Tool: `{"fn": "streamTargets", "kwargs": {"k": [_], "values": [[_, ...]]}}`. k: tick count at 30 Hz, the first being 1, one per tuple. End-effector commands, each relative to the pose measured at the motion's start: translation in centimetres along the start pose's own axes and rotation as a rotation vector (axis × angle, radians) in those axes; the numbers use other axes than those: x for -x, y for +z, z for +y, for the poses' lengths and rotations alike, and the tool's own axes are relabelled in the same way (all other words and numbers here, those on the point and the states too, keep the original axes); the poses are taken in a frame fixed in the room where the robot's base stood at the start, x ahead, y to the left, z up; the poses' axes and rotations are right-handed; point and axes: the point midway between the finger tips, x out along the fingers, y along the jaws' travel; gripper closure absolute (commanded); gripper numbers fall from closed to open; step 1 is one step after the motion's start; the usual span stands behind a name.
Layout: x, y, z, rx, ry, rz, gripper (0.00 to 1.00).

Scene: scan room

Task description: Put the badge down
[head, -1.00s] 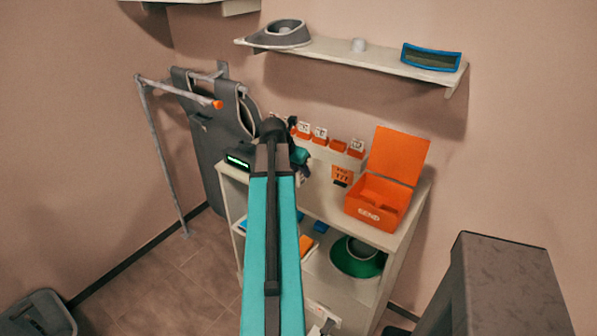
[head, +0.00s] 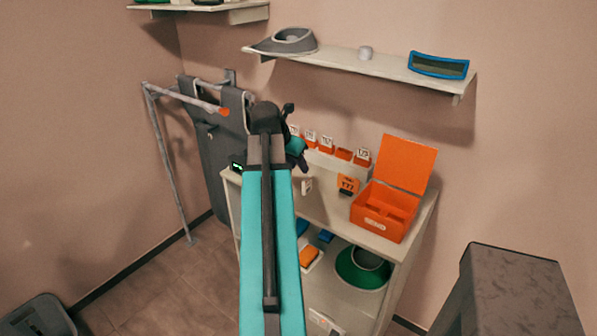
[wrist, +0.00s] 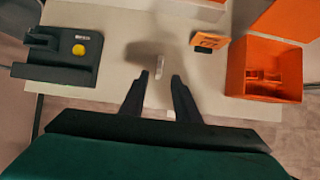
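My gripper (wrist: 160,76) is open in the wrist view, its two dark fingers apart over the pale cabinet top. A small white upright piece, probably the badge (wrist: 159,66), shows between and just beyond the fingertips, with a gap on both sides. It also shows in the head view as a small white piece (head: 307,187) on the cabinet top, below my wrist. An orange numbered tag on a dark foot (wrist: 208,41) stands to its right. In the head view my arm hides most of the gripper.
An open orange box (head: 380,212) stands on the right of the cabinet top (wrist: 120,92). A dark device with a yellow button (wrist: 79,50) is at the left. A rack of numbered tags (head: 327,147) stands behind. The top in between is clear.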

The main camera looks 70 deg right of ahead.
Motion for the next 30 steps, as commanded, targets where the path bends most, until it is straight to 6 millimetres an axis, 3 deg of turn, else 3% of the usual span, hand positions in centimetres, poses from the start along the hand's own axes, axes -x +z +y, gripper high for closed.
{"fn": "streamTargets", "kwargs": {"k": [10, 30], "values": [[2.6, 0.0, 0.1, 0.001, 0.001, -0.002, 0.71], [2.9, 0.0, 0.0, 0.001, 0.000, -0.001, 0.71]]}}
